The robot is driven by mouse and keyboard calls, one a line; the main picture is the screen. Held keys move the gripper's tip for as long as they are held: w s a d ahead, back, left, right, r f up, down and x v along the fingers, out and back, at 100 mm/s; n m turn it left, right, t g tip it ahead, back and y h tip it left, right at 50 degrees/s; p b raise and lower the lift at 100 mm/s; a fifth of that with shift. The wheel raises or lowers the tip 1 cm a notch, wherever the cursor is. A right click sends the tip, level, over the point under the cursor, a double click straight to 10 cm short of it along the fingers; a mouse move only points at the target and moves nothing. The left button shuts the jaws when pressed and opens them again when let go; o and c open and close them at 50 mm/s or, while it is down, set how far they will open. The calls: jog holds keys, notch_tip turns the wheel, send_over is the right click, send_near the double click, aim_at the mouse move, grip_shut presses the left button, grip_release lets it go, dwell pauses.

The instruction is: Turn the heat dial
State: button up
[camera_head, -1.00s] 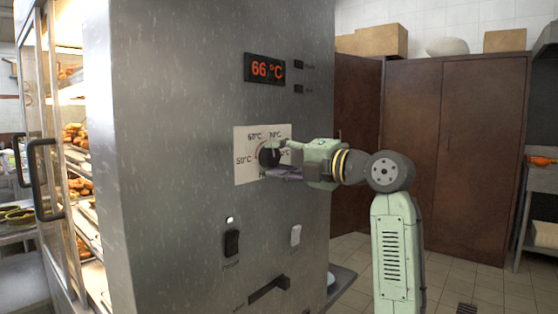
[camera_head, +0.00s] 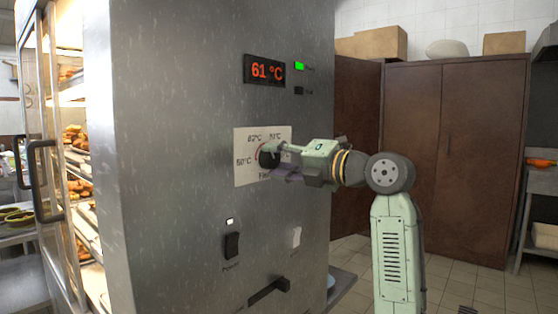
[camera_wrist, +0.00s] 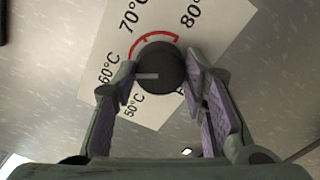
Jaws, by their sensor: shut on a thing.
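The heat dial (camera_head: 266,156) is a black round knob on a white scale plate (camera_head: 246,174) on the steel cabinet's side. In the wrist view the dial (camera_wrist: 160,66) carries a pale pointer line that points left, between the 50°C and 60°C marks. A red arc shows above it, toward 70°C. My gripper (camera_head: 278,160) is at the dial, its fingers on either side of it; in the wrist view the gripper (camera_wrist: 158,80) is shut on the dial. The red display (camera_head: 265,70) reads 61 °C, and the upper small indicator (camera_head: 299,66) beside it is lit green.
Below the plate are a black power switch (camera_head: 232,245) with a lit white lamp above it, a pale switch (camera_head: 296,237) and a black lever handle (camera_head: 268,290). A glass case with a door handle (camera_head: 38,178) is at left. Brown cupboards (camera_head: 455,150) stand behind my arm.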

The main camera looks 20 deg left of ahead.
jog(key=o, duration=1.2)
jog(key=v, duration=1.2)
